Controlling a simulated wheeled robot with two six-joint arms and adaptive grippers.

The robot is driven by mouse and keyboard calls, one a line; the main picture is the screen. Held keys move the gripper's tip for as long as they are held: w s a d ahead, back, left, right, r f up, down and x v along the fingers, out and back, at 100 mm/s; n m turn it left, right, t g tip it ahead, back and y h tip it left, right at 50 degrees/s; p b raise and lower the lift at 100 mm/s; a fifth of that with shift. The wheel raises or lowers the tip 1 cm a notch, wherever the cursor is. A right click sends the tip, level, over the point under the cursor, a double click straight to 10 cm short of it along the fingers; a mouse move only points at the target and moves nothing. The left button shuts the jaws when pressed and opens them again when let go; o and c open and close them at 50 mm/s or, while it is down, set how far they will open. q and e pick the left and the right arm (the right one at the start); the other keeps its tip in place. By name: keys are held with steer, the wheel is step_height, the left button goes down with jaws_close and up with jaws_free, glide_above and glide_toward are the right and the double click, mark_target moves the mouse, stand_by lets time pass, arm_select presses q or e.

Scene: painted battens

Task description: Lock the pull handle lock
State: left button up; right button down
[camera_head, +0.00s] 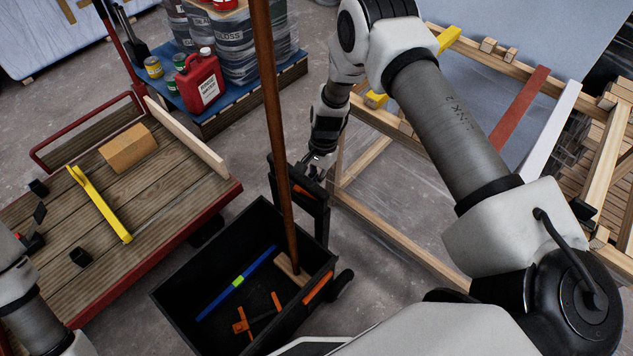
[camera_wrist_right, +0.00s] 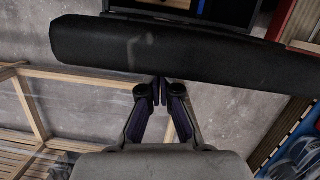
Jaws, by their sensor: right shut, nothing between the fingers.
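A black rolling tool box (camera_head: 181,310) with open top stands at bottom centre. Its black pull handle (camera_head: 318,214) rises at its far right side, with a small orange part (camera_head: 303,190) on it. In the right wrist view, a thick black bar (camera_wrist_right: 200,55), apparently this handle, crosses the upper picture. My right gripper (camera_head: 312,170) is at the top of the handle, and it also shows in the right wrist view (camera_wrist_right: 160,92). Its fingers are shut with nothing between them, tips at the bar's lower edge; contact is unclear. The handle's lock cannot be made out. My left gripper is out of frame.
A long brown pole (camera_head: 270,90) stands in the box with a blue level (camera_head: 238,282) and orange tool. A wooden cart (camera_head: 165,215) is on the left. A wooden frame (camera_head: 365,160) stands close right of the handle. Paint buckets and a red can (camera_head: 197,82) stand behind.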

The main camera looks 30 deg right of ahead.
steer(key=v, duration=1.1)
steer(key=shift+r, duration=0.35)
steer(key=shift+d, duration=0.1)
